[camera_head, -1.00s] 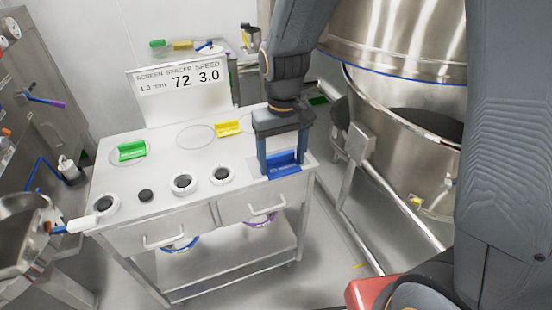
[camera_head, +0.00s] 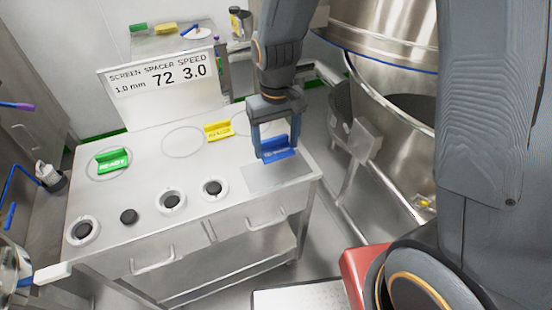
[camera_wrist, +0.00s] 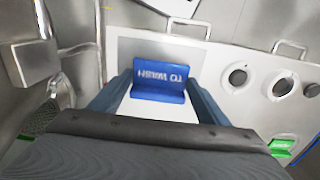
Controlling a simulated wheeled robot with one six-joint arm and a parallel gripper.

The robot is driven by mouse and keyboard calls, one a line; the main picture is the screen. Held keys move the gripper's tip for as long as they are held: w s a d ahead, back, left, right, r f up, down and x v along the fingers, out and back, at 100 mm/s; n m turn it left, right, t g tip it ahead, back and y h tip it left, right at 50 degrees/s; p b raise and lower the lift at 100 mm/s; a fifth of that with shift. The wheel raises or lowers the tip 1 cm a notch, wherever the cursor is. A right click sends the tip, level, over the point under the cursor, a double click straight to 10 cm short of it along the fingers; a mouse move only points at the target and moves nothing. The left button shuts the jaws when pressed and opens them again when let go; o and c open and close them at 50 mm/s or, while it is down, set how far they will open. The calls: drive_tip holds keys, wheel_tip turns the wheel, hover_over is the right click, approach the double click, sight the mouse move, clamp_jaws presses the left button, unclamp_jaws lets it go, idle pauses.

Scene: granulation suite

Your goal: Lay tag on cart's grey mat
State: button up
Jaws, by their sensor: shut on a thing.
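The blue tag (camera_head: 277,150) is an angled plate with pale lettering, in my gripper (camera_head: 274,148). The wrist view shows the tag (camera_wrist: 158,80) between the two fingers, its lettering upside down. My gripper is shut on it. A flat grey rectangular mat (camera_head: 277,177) lies at the right front corner of the white-topped cart (camera_head: 150,190). The tag appears just behind the mat in the head view, and most of the mat is bare. Whether the tag touches the cart top or hangs above it, I cannot tell.
A green tag (camera_head: 113,161) and a yellow tag (camera_head: 219,131) stand on the cart top near outlined circles. Several round knobs line its front. A sign panel (camera_head: 163,79) rises behind. A large steel vessel (camera_head: 385,60) stands close on the right.

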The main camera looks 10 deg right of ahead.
sight(276, 170)
drive_tip(key=shift+f+p, duration=0.7)
drive_tip(key=shift+f, duration=2.85)
drive_tip(key=shift+f, duration=0.15)
drive_tip(key=o, duration=1)
drive_tip(key=shift+o, duration=0.2)
